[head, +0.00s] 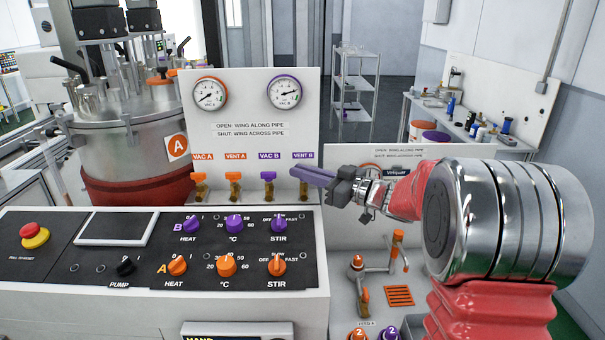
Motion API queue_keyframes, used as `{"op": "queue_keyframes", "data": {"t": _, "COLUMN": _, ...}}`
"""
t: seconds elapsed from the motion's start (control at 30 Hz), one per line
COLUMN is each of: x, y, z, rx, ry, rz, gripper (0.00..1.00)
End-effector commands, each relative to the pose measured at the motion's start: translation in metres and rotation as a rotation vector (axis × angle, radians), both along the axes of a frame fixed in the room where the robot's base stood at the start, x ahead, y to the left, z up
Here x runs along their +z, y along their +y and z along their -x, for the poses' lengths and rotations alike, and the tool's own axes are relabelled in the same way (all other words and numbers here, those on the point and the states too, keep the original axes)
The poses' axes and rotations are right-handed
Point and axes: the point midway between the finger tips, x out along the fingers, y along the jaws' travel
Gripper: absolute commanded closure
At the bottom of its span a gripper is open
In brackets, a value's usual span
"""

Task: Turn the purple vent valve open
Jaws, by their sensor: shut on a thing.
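The purple vent valve, under the VENT B label (303,155), is the rightmost of the small valves on the white gauge panel. A little of this valve (303,190) shows below my fingers; most of its wing is hidden. My gripper (310,175) reaches in from the right with its fingers at the valve and is shut on it. I cannot tell whether the wing lies along or across its pipe.
The purple VAC B valve (268,177) is close on the left, then the orange VENT A (235,177) and VAC A (199,178) valves. The control console (150,300) with knobs lies below. A steel vessel (125,140) stands left; a tap (385,265) is at lower right.

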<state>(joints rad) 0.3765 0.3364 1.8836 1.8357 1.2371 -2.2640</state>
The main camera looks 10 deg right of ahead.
Motion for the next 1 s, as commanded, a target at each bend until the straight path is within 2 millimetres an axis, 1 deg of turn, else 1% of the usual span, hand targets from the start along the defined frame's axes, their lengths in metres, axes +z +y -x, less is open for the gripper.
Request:
{"op": "queue_keyframes", "data": {"t": 0.1, "x": 0.0015, "y": 0.0003, "z": 0.0007, "rx": -0.089, "ry": -0.001, "rz": -0.001, "gripper": 1.00}}
{"op": "queue_keyframes", "data": {"t": 0.4, "x": 0.0011, "y": 0.0003, "z": 0.0001, "rx": -0.270, "ry": -0.001, "rz": 0.000, "gripper": 1.00}}
{"op": "queue_keyframes", "data": {"t": 0.7, "x": 0.0010, "y": 0.0005, "z": 0.0001, "rx": -0.415, "ry": 0.000, "rz": -0.001, "gripper": 1.00}}
{"op": "queue_keyframes", "data": {"t": 1.0, "x": 0.0013, "y": 0.0001, "z": -0.0002, "rx": -0.524, "ry": -0.002, "rz": -0.002, "gripper": 1.00}}
